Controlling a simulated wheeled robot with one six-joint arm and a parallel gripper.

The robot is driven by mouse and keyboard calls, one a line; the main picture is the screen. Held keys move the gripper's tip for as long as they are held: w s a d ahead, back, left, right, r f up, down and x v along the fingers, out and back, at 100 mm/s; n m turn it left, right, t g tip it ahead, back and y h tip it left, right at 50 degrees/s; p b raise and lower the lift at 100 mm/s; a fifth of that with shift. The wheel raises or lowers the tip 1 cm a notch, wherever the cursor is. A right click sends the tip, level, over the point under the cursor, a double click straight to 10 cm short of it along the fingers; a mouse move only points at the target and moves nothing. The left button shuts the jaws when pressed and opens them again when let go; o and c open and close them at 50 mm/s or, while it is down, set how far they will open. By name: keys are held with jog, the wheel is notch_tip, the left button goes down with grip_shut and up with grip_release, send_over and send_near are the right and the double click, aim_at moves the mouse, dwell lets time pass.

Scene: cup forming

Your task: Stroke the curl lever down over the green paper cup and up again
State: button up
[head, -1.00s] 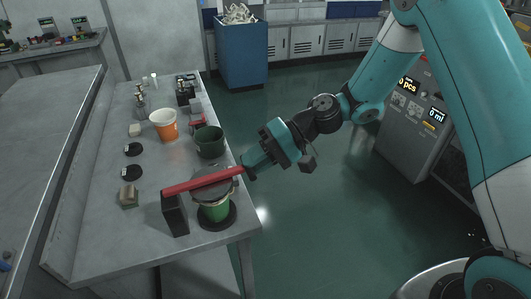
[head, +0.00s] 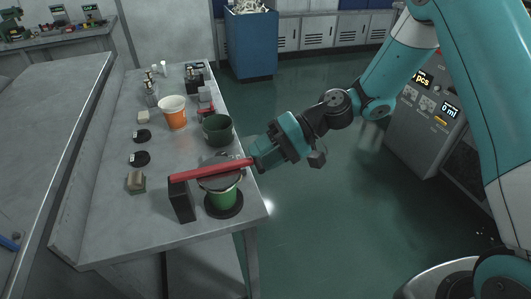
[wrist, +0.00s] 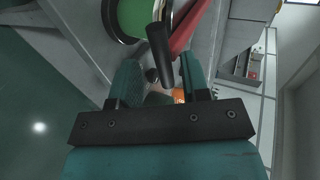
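The green paper cup (head: 223,199) stands upright on a round black base near the table's front corner. The curl lever (head: 205,169) is a red bar running from a black post (head: 182,200) across above the cup, with a grey disc between bar and cup. My gripper (head: 254,162) is at the lever's right end. In the wrist view, the lever's black grip (wrist: 160,50) lies between the fingers of my gripper (wrist: 162,82), with gaps showing on both sides. The fingers look open around it.
A dark green container (head: 217,130) and an orange cup (head: 173,113) stand behind the lever on the grey table (head: 110,215). Black discs (head: 139,158) and a small brown block (head: 136,182) lie to the left. Open floor lies right of the table.

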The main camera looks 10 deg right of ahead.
jog(key=v, duration=1.7)
jog(key=shift+d+b, duration=0.15)
jog(key=shift+b, duration=0.3)
jog(key=shift+r, duration=0.15)
jog(key=s+a+r+n+h, duration=0.3)
jog(key=s+a+r+h, duration=0.2)
jog(key=s+a, duration=0.5)
jog(key=s+n+t+h, duration=0.1)
jog(key=s+n+h, duration=0.1)
jog(key=s, duration=1)
jog(key=shift+s+d+n+t+h, duration=0.3)
jog(key=shift+s+d+h, duration=0.1)
jog(key=shift+h, duration=0.2)
